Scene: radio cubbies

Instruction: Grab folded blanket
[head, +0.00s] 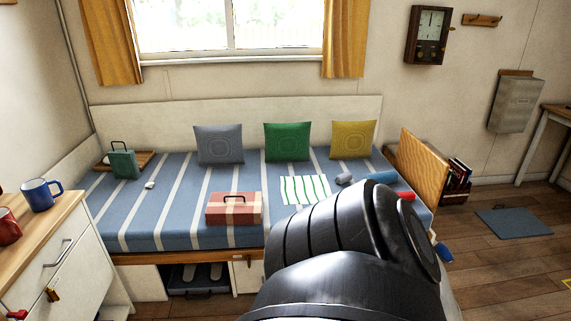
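A flat white cloth with green stripes (305,189) lies on the blue striped bed (175,195), right of the middle. It may be the folded blanket, but I cannot tell for sure. A rolled blue item (381,177) lies at the bed's right end, partly hidden behind a black arm link of mine. That link fills the lower middle and covers the bed's front right part. Neither gripper shows.
A red case (234,208) lies near the bed's front edge. Grey (219,144), green (288,141) and yellow (353,139) cushions stand at the back. A drawer cabinet (62,250) is at left. A wooden panel (424,168) stands past the bed's right end.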

